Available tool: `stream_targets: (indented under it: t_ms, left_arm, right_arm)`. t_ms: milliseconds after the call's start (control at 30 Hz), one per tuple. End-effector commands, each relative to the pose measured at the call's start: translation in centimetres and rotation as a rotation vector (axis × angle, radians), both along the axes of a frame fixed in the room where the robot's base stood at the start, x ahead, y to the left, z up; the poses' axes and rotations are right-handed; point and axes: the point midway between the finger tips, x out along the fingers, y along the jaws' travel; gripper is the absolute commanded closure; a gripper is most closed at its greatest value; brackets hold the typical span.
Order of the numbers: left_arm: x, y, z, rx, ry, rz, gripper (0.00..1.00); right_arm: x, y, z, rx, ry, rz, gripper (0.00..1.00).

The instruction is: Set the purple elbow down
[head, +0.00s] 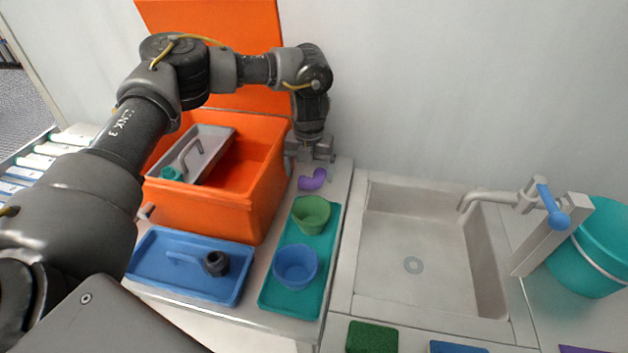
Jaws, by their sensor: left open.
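The purple elbow (312,180) is a small bent piece on the pale counter, between the orange box and the sink, just behind the teal tray. My left gripper (307,160) points down just behind and above it. The gripper is open, and the elbow appears to lie clear of its fingers, though the small gap is hard to judge. My right gripper does not show.
An orange box (265,190) with raised lid holds a grey tray. A teal tray (270,292) carries a green cup (311,214) and a blue cup (295,265).

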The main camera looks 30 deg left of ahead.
Motion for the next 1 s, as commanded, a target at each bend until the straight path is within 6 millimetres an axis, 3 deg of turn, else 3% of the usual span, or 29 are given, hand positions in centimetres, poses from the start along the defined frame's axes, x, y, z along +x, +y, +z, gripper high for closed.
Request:
stream_targets:
  t_ms: [167,533,800,1000]
  left_arm:
    - [0.0,0.0,-0.4,0.000,0.000,0.000,0.11]
    - [0.0,0.0,-4.8,-0.001,0.002,0.000,0.11]
    - [0.0,0.0,-5.2,0.000,0.000,0.000,0.11]
    - [0.0,0.0,-5.2,0.000,0.000,0.000,0.37]
  right_arm:
    - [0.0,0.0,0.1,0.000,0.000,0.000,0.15]
    - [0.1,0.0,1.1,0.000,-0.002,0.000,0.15]
    - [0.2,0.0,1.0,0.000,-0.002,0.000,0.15]
    - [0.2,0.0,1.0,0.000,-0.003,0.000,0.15]
